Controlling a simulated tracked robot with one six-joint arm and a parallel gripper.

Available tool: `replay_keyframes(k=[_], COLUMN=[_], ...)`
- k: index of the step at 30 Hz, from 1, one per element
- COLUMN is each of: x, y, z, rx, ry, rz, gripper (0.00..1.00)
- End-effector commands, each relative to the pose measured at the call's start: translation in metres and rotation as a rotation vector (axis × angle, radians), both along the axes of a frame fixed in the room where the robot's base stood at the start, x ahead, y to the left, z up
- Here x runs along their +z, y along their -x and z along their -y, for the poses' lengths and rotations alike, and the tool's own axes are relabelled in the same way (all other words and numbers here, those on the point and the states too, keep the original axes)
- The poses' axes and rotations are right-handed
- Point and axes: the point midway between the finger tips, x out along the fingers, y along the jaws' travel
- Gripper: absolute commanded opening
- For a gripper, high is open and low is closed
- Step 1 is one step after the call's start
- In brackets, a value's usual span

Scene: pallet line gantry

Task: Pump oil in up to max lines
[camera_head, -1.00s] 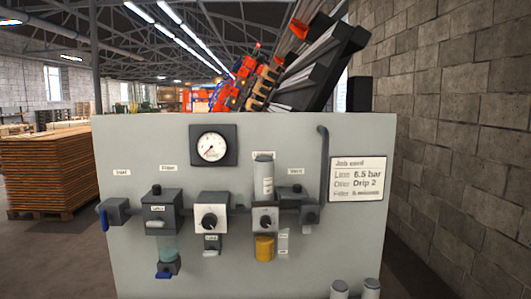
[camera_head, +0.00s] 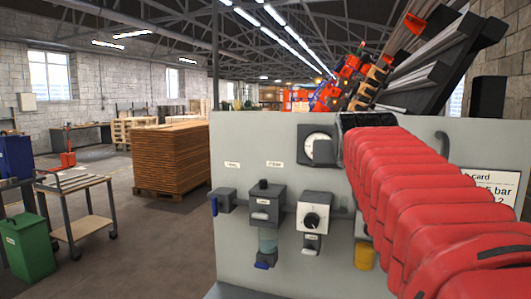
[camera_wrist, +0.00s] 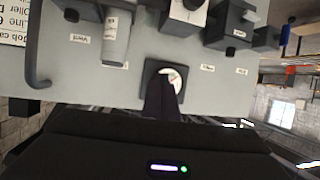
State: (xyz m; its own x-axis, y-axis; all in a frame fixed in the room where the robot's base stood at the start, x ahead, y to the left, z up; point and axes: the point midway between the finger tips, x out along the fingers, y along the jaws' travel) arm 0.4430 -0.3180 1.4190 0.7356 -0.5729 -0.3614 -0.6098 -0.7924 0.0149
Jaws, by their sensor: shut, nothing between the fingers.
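A grey panel (camera_head: 240,160) carries the air line units. The lubricator's yellow bowl (camera_head: 364,256) shows low on the panel, partly behind my red arm; the oil level and any max line cannot be made out. A pale upright cylinder (camera_wrist: 117,38), seen upside down in the wrist view, stands beside the vent label. My gripper (camera_wrist: 162,86) is shut and empty in the wrist view, its fingers overlapping the round pressure gauge (camera_wrist: 174,76); contact cannot be told.
A job card (camera_head: 495,187) is partly covered. Stacked boards (camera_head: 170,155) and a trolley (camera_head: 80,205) stand left, with open floor between.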

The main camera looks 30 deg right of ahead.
Motion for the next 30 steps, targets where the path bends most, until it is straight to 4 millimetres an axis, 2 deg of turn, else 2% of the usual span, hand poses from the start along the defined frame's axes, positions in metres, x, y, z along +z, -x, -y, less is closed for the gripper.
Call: replay_keyframes(k=[1, 3, 6, 9, 23, 30], x=[0.019, 0.034, 0.052, 0.061, 0.061, 0.055], y=[0.005, 0.020, 0.035, 0.043, 0.044, 0.038], z=[0.025, 0.046, 0.068, 0.079, 0.083, 0.099], rx=[-0.043, -0.095, -0.148, -0.176, -0.182, -0.183], ry=[0.024, 0.041, 0.062, 0.073, 0.074, 0.073], rz=[0.029, 0.056, 0.084, 0.099, 0.101, 0.100], gripper=[0.00, 0.00, 0.00, 0.00, 0.00, 0.00])
